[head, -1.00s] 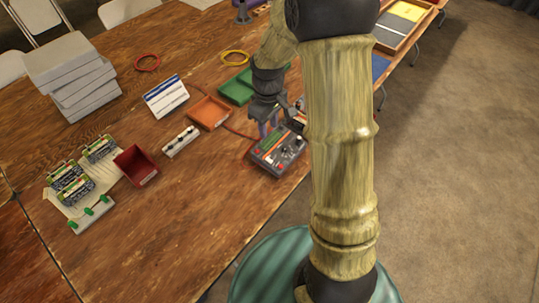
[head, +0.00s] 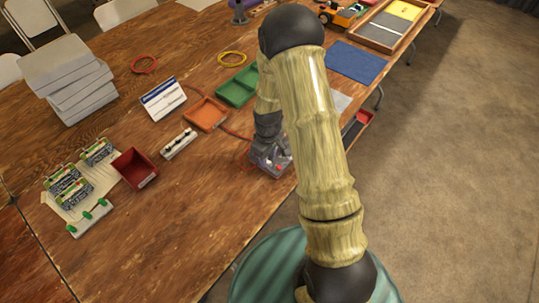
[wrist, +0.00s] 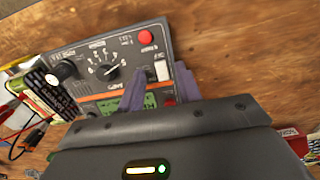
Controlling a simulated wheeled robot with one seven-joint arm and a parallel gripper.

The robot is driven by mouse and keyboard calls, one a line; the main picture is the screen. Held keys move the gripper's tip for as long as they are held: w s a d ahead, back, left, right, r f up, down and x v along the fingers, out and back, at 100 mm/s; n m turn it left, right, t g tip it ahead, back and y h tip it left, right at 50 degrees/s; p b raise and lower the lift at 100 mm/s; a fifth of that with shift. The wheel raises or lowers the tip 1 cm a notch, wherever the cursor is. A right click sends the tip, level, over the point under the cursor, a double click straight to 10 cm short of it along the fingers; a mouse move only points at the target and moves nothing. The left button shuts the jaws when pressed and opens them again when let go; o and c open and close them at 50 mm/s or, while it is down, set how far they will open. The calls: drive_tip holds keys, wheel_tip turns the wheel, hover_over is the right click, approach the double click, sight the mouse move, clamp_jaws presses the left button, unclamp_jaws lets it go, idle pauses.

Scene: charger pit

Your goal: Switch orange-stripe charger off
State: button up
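The orange-stripe charger (wrist: 95,50) fills the upper left of the wrist view. It has a dark panel, an orange stripe, knobs, a red button (wrist: 146,37) and a pale rocker switch (wrist: 162,72). My gripper (wrist: 158,78) is over the panel, its two purple-grey fingers apart and nothing visible gripped between them. The rocker switch shows between the fingertips; whether they touch the panel I cannot tell. In the head view the charger (head: 283,169) sits near the table's right edge, mostly hidden under my gripper and arm.
An orange tray (head: 206,113), a green tray (head: 238,86) and a red bin (head: 134,168) stand on the wooden table. Battery packs (head: 75,195) lie at the left, grey boxes (head: 68,75) behind. A red lead runs near the charger. The front of the table is clear.

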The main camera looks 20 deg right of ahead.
drive_tip(key=shift+a, duration=0.25)
drive_tip(key=shift+d, duration=0.15)
clamp_jaws()
drive_tip(key=shift+s+d+f, duration=0.1)
drive_tip(key=shift+f, duration=0.05)
drive_tip(key=shift+s+t+y+b, duration=0.15)
drive_tip(key=shift+t+y+b, duration=0.2)
drive_tip(key=shift+b, duration=0.25)
drive_tip(key=shift+s+d+t+y+b, duration=0.2)
drive_tip(key=shift+t+y+b, duration=0.25)
drive_tip(key=shift+t+b, duration=0.25)
